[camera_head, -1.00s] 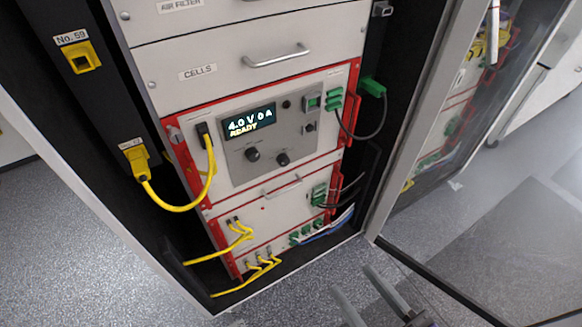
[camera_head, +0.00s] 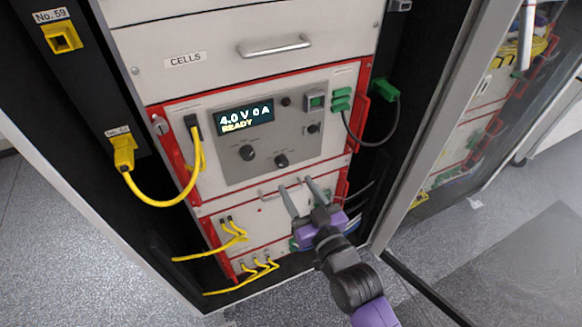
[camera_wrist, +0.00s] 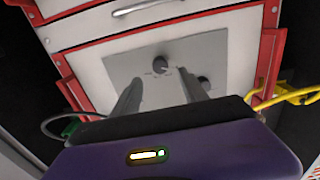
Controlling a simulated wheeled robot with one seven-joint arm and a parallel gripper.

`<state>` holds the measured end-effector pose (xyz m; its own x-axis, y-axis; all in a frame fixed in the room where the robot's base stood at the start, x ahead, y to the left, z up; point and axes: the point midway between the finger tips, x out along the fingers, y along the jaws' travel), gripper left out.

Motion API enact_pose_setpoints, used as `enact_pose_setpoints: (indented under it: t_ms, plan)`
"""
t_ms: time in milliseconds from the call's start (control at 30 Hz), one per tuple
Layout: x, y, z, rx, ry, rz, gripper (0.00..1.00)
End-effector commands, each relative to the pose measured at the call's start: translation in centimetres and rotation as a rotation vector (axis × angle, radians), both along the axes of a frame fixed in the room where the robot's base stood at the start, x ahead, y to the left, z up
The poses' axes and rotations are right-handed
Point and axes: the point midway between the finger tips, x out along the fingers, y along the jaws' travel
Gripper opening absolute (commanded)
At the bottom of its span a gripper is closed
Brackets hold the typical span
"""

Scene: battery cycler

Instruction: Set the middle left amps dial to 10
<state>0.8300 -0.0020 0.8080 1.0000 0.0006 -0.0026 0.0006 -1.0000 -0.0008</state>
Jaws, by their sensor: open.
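The grey control panel (camera_head: 222,170) on the red-framed unit has two black dials side by side under its display: a left dial (camera_head: 248,153) and a right dial (camera_head: 281,160). Their labels are too small to read, so I cannot tell which is the amps dial. The display (camera_head: 244,115) reads 4.0 V, 0 A, READY. My gripper (camera_head: 296,184) is open and empty, below the right dial in the head view. The wrist view appears upside down; one dial (camera_wrist: 160,64) shows between and beyond my fingers, the other (camera_wrist: 204,82) beside a fingertip.
A yellow cable (camera_head: 160,204) loops at the panel's left, and green connectors with a dark cable (camera_head: 372,144) are at its right. A drawer handle (camera_head: 275,45) is above. An open glass door frame (camera_head: 425,130) stands to the right.

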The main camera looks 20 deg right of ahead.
Motion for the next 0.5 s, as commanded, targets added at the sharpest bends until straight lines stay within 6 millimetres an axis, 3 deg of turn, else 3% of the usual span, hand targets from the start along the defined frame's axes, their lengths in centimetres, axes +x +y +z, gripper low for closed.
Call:
enact_pose_setpoints:
  t_ms: [300,500]
  plan:
    - [4.6,-0.1,0.3,-0.001,-0.005,-0.001,0.51]
    - [6.7,-0.1,0.2,-0.002,-0.004,-0.001,0.51]
